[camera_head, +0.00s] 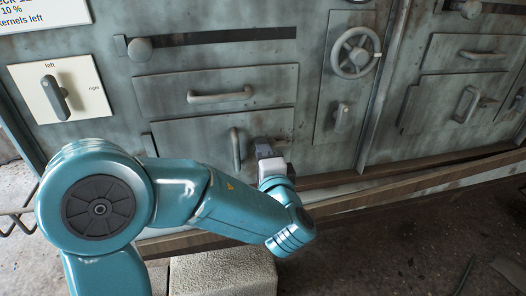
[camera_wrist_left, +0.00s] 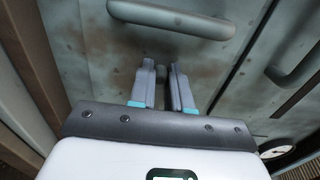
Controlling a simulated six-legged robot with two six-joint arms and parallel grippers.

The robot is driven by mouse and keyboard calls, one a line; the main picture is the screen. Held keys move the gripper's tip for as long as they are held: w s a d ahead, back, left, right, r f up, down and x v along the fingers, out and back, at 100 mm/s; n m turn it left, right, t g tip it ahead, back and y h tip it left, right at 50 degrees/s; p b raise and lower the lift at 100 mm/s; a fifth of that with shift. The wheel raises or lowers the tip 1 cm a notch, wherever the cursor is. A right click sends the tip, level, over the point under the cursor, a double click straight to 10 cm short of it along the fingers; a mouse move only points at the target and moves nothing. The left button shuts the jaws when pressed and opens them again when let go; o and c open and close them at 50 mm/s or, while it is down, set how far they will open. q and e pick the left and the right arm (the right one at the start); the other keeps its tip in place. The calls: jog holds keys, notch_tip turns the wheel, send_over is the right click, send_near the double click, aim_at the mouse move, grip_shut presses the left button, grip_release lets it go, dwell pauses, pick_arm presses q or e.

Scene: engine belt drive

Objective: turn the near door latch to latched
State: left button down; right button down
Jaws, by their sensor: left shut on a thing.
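The near door (camera_head: 190,140) is the low grey-green panel at the bottom middle of the cabinet, with an upright bar handle (camera_head: 236,150). My left gripper (camera_head: 264,149) is at this door, just right of that handle. The near door latch is hidden behind the fingers, so its angle cannot be told. In the left wrist view the two grey fingers (camera_wrist_left: 165,72) are close together with a narrow dark gap, shut on what seems to be the latch. The door handle (camera_wrist_left: 170,18) lies just beyond the fingertips. My right gripper is out of view.
A drawer handle (camera_head: 220,96) is above the door. A handwheel (camera_head: 356,52) and a small lever (camera_head: 342,117) are to the right. A left/right switch plate (camera_head: 80,99) is at the left. A wooden rail (camera_head: 410,182) runs below, and a pale block (camera_head: 222,274) stands in front.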

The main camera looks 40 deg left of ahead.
pick_arm(q)
jog(key=c, duration=1.1)
grip_release()
jog(key=shift+o, duration=0.2)
jog(key=p+v, duration=0.3)
jog(key=v, duration=1.3)
jog(key=shift+s, duration=0.2)
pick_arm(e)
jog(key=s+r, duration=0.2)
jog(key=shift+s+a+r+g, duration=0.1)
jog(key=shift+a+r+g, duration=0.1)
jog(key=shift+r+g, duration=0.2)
pick_arm(q)
jog(key=shift+d, duration=0.1)
